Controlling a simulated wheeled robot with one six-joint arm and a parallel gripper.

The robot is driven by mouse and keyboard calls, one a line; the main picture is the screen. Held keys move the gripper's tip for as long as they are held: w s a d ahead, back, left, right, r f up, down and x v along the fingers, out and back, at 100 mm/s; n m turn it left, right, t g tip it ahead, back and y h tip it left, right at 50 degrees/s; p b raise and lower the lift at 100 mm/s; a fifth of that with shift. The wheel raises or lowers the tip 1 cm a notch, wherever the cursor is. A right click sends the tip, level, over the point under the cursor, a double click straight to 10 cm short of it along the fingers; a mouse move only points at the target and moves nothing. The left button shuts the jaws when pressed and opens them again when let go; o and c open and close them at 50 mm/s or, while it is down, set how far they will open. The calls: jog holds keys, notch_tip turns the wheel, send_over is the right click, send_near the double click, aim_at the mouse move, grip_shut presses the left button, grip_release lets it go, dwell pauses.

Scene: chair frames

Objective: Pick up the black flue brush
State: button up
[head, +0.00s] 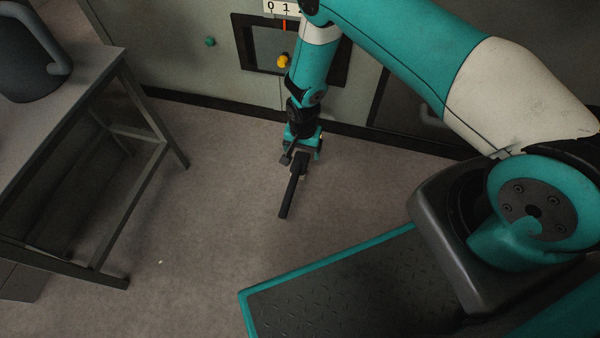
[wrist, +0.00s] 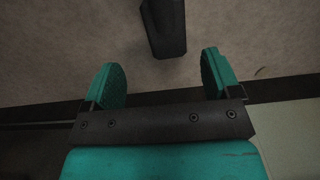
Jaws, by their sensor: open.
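The black flue brush (head: 291,190) is a long dark bar close below my gripper in the head view. Its lower end points towards the front of the picture, and its upper end is partly hidden by my gripper. My gripper (head: 301,155) points down at it near the back wall. In the wrist view my gripper (wrist: 162,80) is open, with two teal finger pads apart and nothing between them. The dark end of the brush (wrist: 163,28) shows ahead of the gap, roughly centred. I cannot tell whether the brush lies on the floor.
A grey table (head: 92,88) with metal legs stands at the left, with a dark can (head: 30,60) on it. The wall (head: 195,70) behind has a framed opening, a yellow knob (head: 284,61) and a green knob (head: 210,41). The floor (head: 205,215) between table and base is clear.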

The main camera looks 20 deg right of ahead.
aim_at(300, 162)
jog(key=f+b, duration=0.1)
jog(key=f, duration=0.1)
jog(key=f+b, duration=0.2)
jog(key=f, duration=0.1)
jog(key=f+b, duration=0.2)
jog(key=shift+w+a+f, duration=0.2)
jog(key=shift+a+f, duration=0.1)
jog(key=shift+f, duration=0.1)
jog(key=shift+r, duration=0.1)
jog(key=c, duration=1.2)
jog(key=shift+o, duration=0.2)
jog(key=shift+r, duration=0.1)
notch_tip(300, 162, up, 20)
jog(key=p, duration=1.1)
